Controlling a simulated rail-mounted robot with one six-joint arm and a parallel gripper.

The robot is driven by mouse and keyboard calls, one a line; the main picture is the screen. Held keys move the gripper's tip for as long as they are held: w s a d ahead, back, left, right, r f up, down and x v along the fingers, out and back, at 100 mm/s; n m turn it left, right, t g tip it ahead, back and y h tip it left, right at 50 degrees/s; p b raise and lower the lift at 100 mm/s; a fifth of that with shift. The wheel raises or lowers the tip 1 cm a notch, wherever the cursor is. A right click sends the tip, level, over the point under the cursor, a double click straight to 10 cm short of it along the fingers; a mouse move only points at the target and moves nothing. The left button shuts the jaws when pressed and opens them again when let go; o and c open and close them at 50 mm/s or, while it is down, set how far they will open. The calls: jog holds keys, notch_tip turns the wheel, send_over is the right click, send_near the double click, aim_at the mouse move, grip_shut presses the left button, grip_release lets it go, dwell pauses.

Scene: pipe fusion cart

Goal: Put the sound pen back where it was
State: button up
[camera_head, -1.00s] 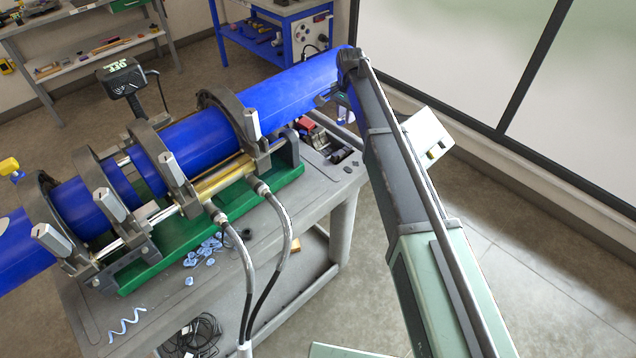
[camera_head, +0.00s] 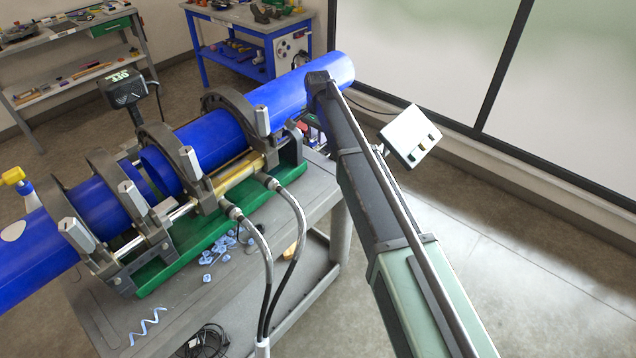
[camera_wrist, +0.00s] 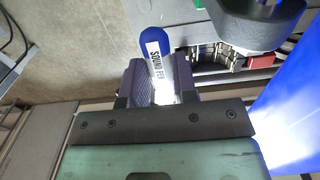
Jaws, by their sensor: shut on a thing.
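The sound pen (camera_wrist: 158,55) shows in the wrist view, with a rounded blue end and a white label reading "SOUND PEN". My gripper (camera_wrist: 160,84) is shut on it, with the blue end sticking out beyond the jaws. The pen's lower part is hidden between the jaws and in glare. In the head view my arm reaches to the right end of the blue pipe, and the pen and jaws cannot be made out clearly there.
The blue pipe (camera_head: 205,140) lies in the clamps of the fusion machine on a grey cart (camera_head: 235,290). The pipe also fills the wrist view's right side. Hoses rise in front. A blue bench (camera_head: 265,35) and a shelf (camera_head: 75,75) stand behind. Floor right of the cart is clear.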

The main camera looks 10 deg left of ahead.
aim_at(318, 181)
notch_tip(318, 181, down, 18)
jog(key=b, duration=1.5)
jog(key=shift+b, duration=0.35)
jog(key=shift+r+p, duration=0.3)
jog(key=shift+r, duration=0.05)
grip_shut()
jog(key=shift+f, duration=0.1)
jog(key=shift+o, duration=2.2)
grip_release()
jog(key=shift+s+f, duration=0.1)
jog(key=o, duration=0.5)
jog(key=shift+c, duration=0.2)
notch_tip(318, 181, up, 12)
jog(key=p, duration=1.2)
jog(key=shift+r, duration=0.25)
